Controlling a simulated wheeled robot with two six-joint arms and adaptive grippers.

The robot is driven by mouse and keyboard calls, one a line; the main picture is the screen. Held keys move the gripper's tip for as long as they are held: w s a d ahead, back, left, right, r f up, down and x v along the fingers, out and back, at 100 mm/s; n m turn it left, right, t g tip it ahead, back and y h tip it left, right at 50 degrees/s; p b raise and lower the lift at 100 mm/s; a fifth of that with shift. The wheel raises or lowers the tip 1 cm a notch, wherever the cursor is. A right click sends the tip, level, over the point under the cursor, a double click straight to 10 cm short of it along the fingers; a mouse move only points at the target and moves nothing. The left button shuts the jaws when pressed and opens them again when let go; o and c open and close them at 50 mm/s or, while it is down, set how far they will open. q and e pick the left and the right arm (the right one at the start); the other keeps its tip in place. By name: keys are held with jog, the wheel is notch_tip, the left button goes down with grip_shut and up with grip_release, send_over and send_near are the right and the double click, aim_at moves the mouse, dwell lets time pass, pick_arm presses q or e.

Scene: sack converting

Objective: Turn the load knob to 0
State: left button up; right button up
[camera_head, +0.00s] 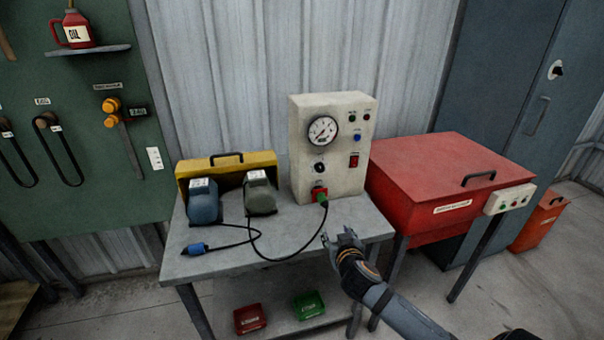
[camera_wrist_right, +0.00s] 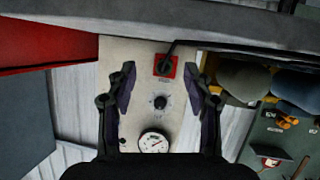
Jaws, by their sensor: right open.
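The load knob appears to be the small dark round knob (camera_head: 319,167) on the front of the beige test box (camera_head: 345,180), below the round gauge (camera_head: 323,130). In the right wrist view the knob (camera_wrist_right: 158,102) lies between my fingers, some way beyond them, with the gauge (camera_wrist_right: 153,141) beside it. Its pointer setting is too small to read. My right gripper (camera_head: 342,238) is open and empty, in front of the box near the bench's right front edge, apart from the knob. My left gripper is not in view.
Two motors (camera_head: 204,202) stand left on the grey bench (camera_head: 200,262). A red cabinet (camera_head: 440,180) stands close on the right.

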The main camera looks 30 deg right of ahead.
jog(key=w+d+r+t, duration=0.2)
jog(key=w+r+t, duration=0.1)
jog(key=r, duration=0.3)
jog(key=t+y, duration=0.1)
jog(key=t, duration=0.1)
send_near(321, 170)
jog(key=shift+n, duration=0.3)
jog(key=p+x, duration=0.2)
jog(key=x, duration=0.5)
jog(key=shift+w+d+r, duration=0.1)
jog(key=shift+w+r, duration=0.1)
jog(key=shift+w, duration=0.1)
jog(key=shift+w+f, duration=0.1)
jog(key=shift+w, duration=0.3)
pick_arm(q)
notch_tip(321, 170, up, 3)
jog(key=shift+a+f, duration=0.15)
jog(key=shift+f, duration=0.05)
pick_arm(e)
grip_shut()
